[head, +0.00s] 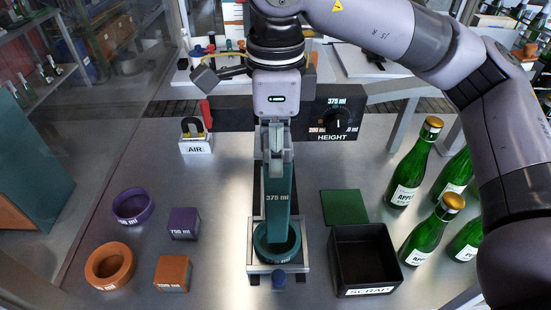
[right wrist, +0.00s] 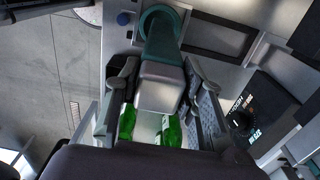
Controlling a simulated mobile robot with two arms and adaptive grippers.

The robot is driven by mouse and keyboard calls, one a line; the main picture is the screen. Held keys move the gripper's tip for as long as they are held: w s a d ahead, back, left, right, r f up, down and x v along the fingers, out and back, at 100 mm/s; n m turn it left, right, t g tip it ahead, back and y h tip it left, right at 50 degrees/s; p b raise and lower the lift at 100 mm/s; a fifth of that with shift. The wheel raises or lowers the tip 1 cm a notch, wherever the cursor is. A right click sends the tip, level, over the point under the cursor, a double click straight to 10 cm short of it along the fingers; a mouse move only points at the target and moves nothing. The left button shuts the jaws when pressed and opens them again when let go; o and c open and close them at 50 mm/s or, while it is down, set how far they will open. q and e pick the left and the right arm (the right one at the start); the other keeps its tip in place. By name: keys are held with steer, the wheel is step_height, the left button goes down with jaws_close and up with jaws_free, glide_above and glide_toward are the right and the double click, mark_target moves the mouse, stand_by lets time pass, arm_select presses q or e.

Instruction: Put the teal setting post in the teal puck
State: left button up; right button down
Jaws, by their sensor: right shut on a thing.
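My right gripper (head: 277,150) points down and is shut on the upper part of the teal setting post (head: 278,192), marked 375 ml. The post stands upright, with its lower end at the opening of the teal puck (head: 260,252). I cannot tell how deep the end sits. The puck is a ring on a pale metal holder (head: 252,270). In the right wrist view, the post (right wrist: 161,48) runs from between the fingers (right wrist: 157,88) toward the puck (right wrist: 146,20). My left gripper is not in view.
A purple ring (head: 130,217), a purple block (head: 184,224), an orange ring (head: 97,265) and an orange block (head: 173,273) lie left. A black scrap bin (head: 362,287) and several green bottles (head: 408,175) stand right. The height dial (head: 338,122) is behind.

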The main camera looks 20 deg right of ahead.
mark_target(277, 191)
step_height(277, 191, down, 3)
steer(key=shift+f, duration=0.15)
steer(key=c, duration=1.5)
jaws_free()
steer(key=shift+f, duration=0.1)
steer(key=o, duration=0.4)
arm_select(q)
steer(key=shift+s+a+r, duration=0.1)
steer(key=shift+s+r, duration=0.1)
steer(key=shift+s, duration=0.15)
arm_select(e)
steer(key=shift+o, duration=0.2)
